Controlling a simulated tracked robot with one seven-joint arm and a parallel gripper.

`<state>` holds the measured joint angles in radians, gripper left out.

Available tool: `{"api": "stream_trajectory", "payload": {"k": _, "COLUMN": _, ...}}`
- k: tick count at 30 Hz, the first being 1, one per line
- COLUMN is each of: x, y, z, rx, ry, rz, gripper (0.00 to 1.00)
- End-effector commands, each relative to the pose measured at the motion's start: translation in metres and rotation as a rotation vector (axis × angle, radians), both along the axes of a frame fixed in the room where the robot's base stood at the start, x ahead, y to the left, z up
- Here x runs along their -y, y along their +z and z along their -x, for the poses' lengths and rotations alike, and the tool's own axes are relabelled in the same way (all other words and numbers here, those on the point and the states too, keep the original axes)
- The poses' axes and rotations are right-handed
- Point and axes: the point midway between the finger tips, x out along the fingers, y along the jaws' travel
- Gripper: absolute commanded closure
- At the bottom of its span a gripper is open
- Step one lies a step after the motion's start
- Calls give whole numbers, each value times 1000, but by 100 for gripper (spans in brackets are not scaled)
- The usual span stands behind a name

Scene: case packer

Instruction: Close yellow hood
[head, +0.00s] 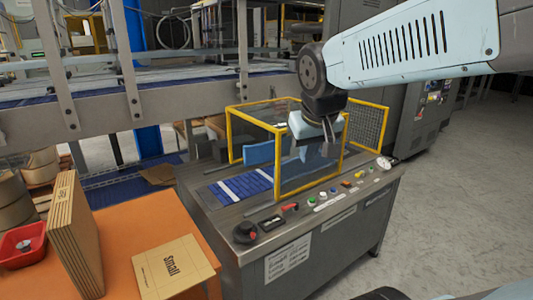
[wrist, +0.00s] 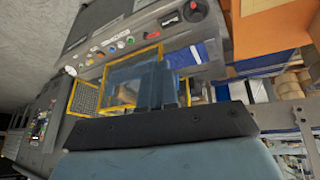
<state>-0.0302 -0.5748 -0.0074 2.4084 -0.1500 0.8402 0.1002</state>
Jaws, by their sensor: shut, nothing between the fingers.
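The yellow hood (head: 311,172) is a yellow-framed guard with clear panels and a mesh side, standing on the grey machine table. It also shows in the wrist view (wrist: 128,72). My gripper (head: 318,150) is shut and empty, pointing down at the hood's top and front in the head view. In the wrist view my gripper's fingers (wrist: 157,80) are together in front of the clear panel and overlap it. I cannot tell whether they touch the hood. My gripper hides part of the hood's top frame.
A blue roller strip (head: 238,187) lies left of the hood. Buttons and a red-black knob (head: 245,231) line the table's front edge. An orange table (head: 120,225) with a cardboard box (head: 175,265) and red tray (head: 22,245) stands left. Floor at right is clear.

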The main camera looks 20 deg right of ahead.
Motion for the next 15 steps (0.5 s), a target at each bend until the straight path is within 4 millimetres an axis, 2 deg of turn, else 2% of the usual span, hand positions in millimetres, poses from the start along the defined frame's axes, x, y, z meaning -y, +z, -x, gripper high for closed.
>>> {"api": "stream_trajectory", "payload": {"k": 1, "x": 2, "y": 0, "z": -17, "rx": -9, "ry": -1, "rz": 21, "gripper": 100}}
{"api": "stream_trajectory", "payload": {"k": 8, "x": 9, "y": -5, "z": -92, "rx": -13, "ry": -2, "rz": 115, "gripper": 100}}
{"api": "stream_trajectory", "payload": {"k": 15, "x": 7, "y": -23, "z": -172, "rx": -7, "ry": 20, "rz": 205, "gripper": 100}}
